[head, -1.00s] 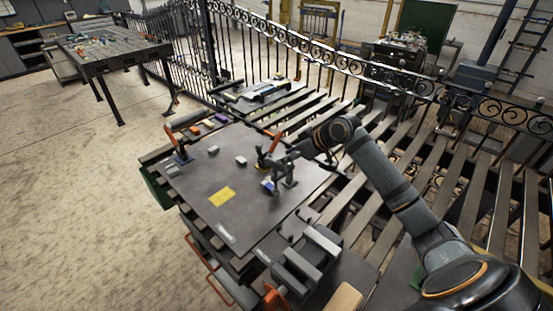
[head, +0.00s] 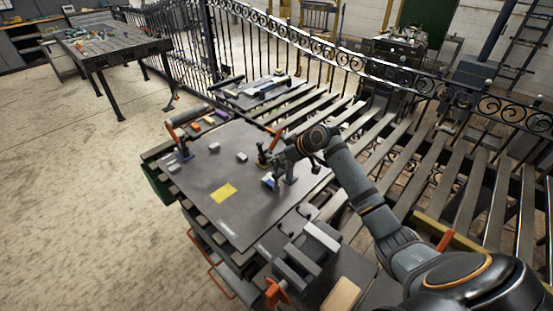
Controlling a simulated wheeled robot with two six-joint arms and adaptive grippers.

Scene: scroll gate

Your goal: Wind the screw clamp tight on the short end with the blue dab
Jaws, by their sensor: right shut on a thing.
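A dark metal plate (head: 205,203) lies on a stacked bench. At its right side a pale piece with a blue dab (head: 268,181) sits below my right gripper. My right gripper (head: 272,163) reaches in from the right and is shut on the screw clamp, whose details are small and mostly hidden by the gripper. How tight the clamp is cannot be seen. My left gripper is not in view.
A second clamp (head: 176,142) with an orange-red handle stands at the plate's left corner. Grey bars (head: 305,250) lie in front. An iron gate (head: 290,50) runs behind.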

